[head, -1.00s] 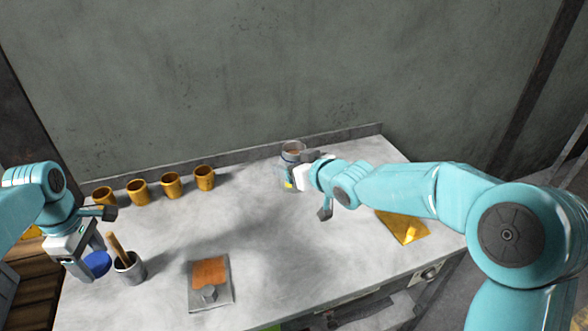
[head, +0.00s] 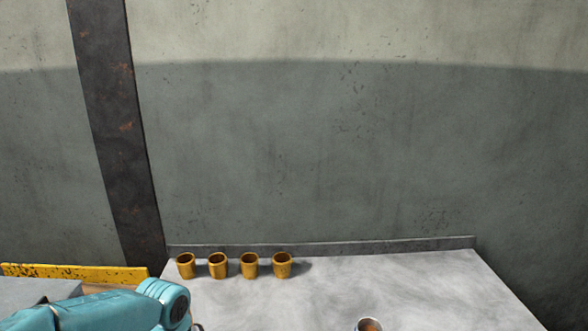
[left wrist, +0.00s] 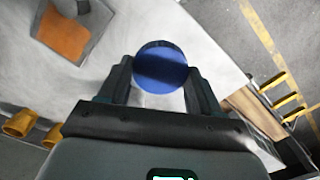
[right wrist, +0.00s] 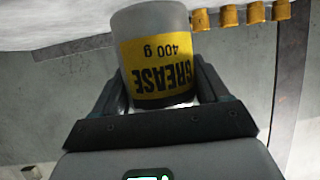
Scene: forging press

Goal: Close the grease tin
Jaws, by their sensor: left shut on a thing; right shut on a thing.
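The blue lid (left wrist: 160,66) is gripped between the fingers of my left gripper (left wrist: 160,80) in the left wrist view. In the head view, the tin's open round top with brown contents (head: 369,325) shows at the bottom edge; the rest is cut off. The lid and both grippers are outside the head view. The lid and tin are apart.
Several yellow cups (head: 219,265) stand in a row along the back left of the grey bench (head: 400,285), before a low back ledge (head: 330,246). An orange pad on a grey plate (left wrist: 63,32) shows in the left wrist view. The bench right of the cups looks clear.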

